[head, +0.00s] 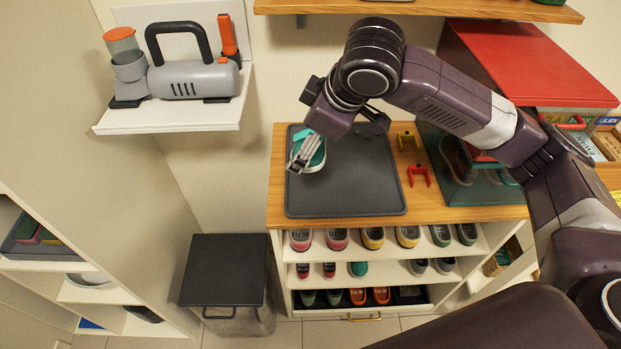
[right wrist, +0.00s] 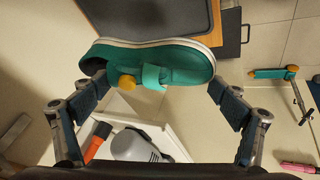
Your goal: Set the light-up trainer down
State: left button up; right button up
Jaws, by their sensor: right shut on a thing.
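The teal trainer (head: 318,157), with a pale sole, a strap and a yellow-orange round spot, is in my right gripper (head: 305,150). The right wrist view shows the trainer (right wrist: 150,65) side-on, with one finger at each end of it. In the head view it appears over the left part of a dark grey tray (head: 350,185) on the wooden cabinet top. Its height above the tray is hard to tell. The fingers partly hide it. My left gripper is not in view.
A red fork-like piece (head: 418,176) and a yellow one (head: 408,140) stand right of the tray. A teal see-through box (head: 470,180) stands further right. Shoes in pairs fill the shelves below. A dark-lidded bin (head: 224,268) stands left. Most of the tray is bare.

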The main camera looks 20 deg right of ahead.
jog(key=w+n, duration=0.1)
jog(key=w+r+n+y, duration=0.1)
jog(key=w+d+n, duration=0.1)
jog(key=shift+r+g, duration=0.3)
jog(key=shift+w+d+r+n+g+y, duration=0.15)
jog(key=shift+w+d+r+n+y, duration=0.1)
jog(key=shift+w+n, duration=0.15)
jog(key=shift+w+d+r+n+g+y, duration=0.15)
jog(key=shift+w+n+y, duration=0.15)
jog(key=shift+n, duration=0.2)
notch_tip(320, 180, down, 16)
jog(key=shift+f+p, duration=0.1)
jog(key=shift+p, duration=0.85)
notch_tip(320, 180, down, 3)
jog(key=shift+p, duration=0.9)
jog(key=shift+f, duration=0.2)
jog(key=o, duration=1)
jog(key=shift+f, duration=0.15)
